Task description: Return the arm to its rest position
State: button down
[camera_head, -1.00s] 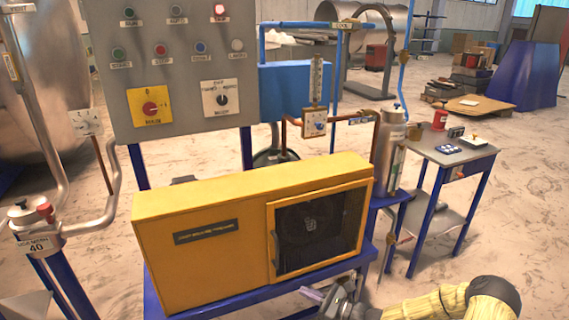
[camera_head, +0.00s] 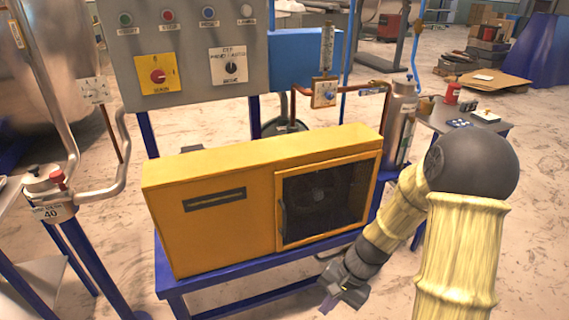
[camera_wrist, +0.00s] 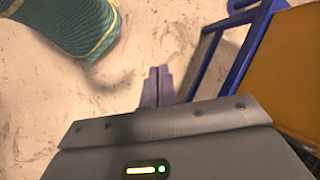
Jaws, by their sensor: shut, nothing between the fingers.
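My arm, in yellow ribbed covering with dark joints, is bent at the right of the head view. My gripper (camera_head: 330,302) hangs low at its end, pointing down beside the front right of the blue frame. In the wrist view my gripper (camera_wrist: 157,85) shows its two fingers pressed together with nothing between them. Bare floor lies beyond the fingertips. The gripper appears apart from the frame and the yellow box.
The yellow box (camera_head: 220,222) with a dark window stands on a blue frame (camera_head: 225,283), left of my gripper. A grey control panel (camera_head: 190,80) rises behind. A small side table (camera_head: 428,113) stands behind my arm. The floor (camera_wrist: 115,80) below the gripper is clear.

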jog(key=s+d+r+n+t+h+p, duration=0.2)
jog(key=r+p, duration=0.4)
jog(key=r, duration=0.5)
jog(key=s+d+r+n+t+h+p, duration=0.2)
jog(key=r+p, duration=0.4)
jog(key=r, duration=0.5)
jog(key=shift+d+r+n+h, duration=0.35)
jog(key=shift+d+n+h, duration=0.1)
jog(key=shift+n, duration=0.65)
